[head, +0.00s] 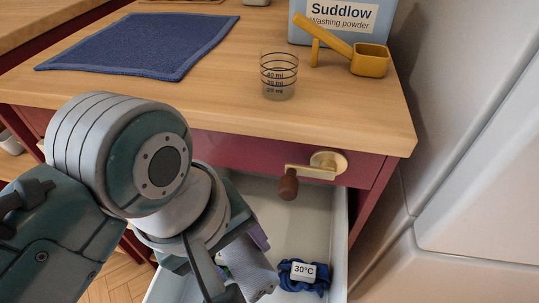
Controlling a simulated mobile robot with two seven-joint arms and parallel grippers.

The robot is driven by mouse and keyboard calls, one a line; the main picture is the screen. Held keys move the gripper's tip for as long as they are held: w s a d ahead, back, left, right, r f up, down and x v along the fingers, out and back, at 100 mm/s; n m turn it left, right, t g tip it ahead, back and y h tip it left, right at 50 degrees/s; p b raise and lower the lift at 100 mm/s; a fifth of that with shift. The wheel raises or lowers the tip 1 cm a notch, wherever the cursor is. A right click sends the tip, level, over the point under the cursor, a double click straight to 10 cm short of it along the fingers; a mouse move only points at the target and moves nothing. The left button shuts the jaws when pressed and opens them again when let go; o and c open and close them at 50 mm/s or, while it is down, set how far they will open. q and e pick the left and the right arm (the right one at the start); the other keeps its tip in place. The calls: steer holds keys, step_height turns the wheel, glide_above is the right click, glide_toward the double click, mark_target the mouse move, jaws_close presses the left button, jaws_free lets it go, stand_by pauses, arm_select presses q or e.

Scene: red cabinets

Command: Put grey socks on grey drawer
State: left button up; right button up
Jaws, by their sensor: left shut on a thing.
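The open drawer (340,250) has a pale grey-white inside and sits under the wooden counter. My left gripper (232,281) reaches down into or just above it, shut on a light grey bundle (252,276) that looks like the grey socks. The gripper's own fingers partly hide this bundle, and I cannot tell whether it touches the drawer floor. A dark blue cloth bundle with a white "30°C" label (303,272) lies in the drawer just right of the gripper. My right gripper is not in view.
On the counter (215,105) are a measuring cup (279,75), a yellow scoop (370,60), a washing powder box (340,18) and a blue mat (140,45). A white appliance (480,130) stands at right.

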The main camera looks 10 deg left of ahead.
arm_select(q)
steer(key=b+x, duration=0.2)
steer(key=x, duration=0.2)
steer(key=s+a+b+x, duration=0.1)
steer(key=x, duration=0.3)
steer(key=s+a+b+x, duration=0.1)
steer(key=b+x, duration=0.1)
steer(key=x, duration=0.2)
steer(key=shift+f+b, duration=0.3)
steer(key=shift+f, duration=0.1)
step_height(320, 180, down, 4)
steer(key=shift+a+f+b, duration=0.1)
steer(key=shift+b, duration=1.15)
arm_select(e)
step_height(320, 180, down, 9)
arm_select(q)
steer(key=o, duration=1.3)
steer(key=shift+o, duration=0.2)
steer(key=p+v, duration=0.8)
steer(key=v, duration=0.4)
steer(key=s+a+r+m+t+y, duration=0.1)
steer(key=s+a+r+m, duration=0.7)
steer(key=a+r+m, duration=0.1)
steer(key=shift+r+m+t+y, duration=0.35)
steer(key=shift+m+t+y, duration=0.05)
steer(key=shift+m, duration=0.4)
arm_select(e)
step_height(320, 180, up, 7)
